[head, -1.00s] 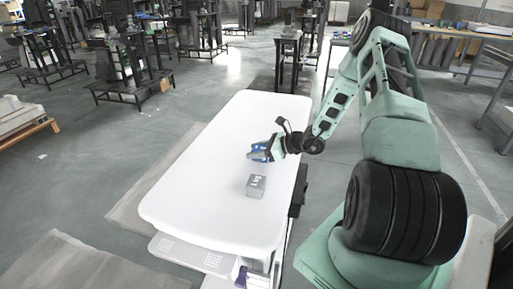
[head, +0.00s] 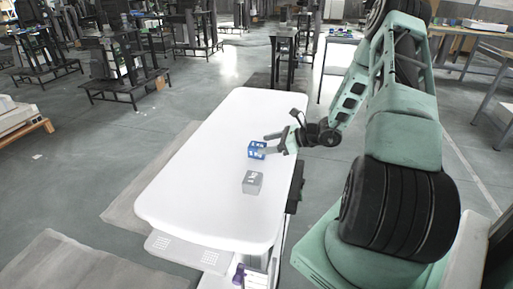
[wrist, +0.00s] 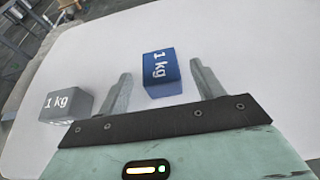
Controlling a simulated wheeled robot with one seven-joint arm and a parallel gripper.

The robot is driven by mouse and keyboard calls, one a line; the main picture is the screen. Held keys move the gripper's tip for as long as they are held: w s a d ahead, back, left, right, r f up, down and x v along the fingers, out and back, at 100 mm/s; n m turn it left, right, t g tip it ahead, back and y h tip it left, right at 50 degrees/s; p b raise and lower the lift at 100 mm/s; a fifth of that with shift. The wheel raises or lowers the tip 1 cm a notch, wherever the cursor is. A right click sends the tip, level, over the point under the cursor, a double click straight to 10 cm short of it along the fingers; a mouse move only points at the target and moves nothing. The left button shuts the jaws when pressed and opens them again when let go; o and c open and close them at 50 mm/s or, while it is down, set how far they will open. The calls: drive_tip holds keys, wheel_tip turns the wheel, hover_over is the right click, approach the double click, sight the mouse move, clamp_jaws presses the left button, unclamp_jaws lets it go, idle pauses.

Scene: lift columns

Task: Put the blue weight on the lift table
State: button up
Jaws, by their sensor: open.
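The blue weight (head: 257,149) is a small cube on the white lift table (head: 205,165). In the wrist view the blue weight (wrist: 161,73) is marked 1 kg and lies between and a little beyond the two fingertips. My gripper (head: 266,144) is open at the right side of the table, with its fingers reaching toward the weight. In the wrist view my gripper (wrist: 160,82) shows both fingers apart, with a gap on either side of the cube.
A grey 1 kg weight (head: 252,182) stands on the table nearer the front; it shows left of my fingers in the wrist view (wrist: 67,105). The far and left parts of the table are clear. Dark stands (head: 125,70) fill the background floor.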

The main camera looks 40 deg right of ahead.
drive_tip(key=v, duration=0.6)
drive_tip(key=s+a+r+n+g+y, duration=0.1)
drive_tip(key=a+r+n+g, duration=0.25)
drive_tip(key=a+n, duration=0.45)
drive_tip(key=s+a+r+n+g+y, duration=0.15)
drive_tip(key=a+n+g, duration=0.25)
drive_tip(key=a, duration=0.8)
drive_tip(key=a+r+n+g, duration=0.3)
drive_tip(key=a+n+g, duration=0.15)
drive_tip(key=a, duration=0.55)
drive_tip(key=s+a+r+n+h, duration=0.2)
drive_tip(key=s+a+n+h, duration=0.2)
drive_tip(key=s+n, duration=0.5)
drive_tip(key=s+a+r+n+h, duration=0.3)
drive_tip(key=s+a+n, duration=0.6)
drive_tip(key=n, duration=0.3)
drive_tip(key=shift+h, duration=0.75)
drive_tip(key=shift+a, duration=0.1)
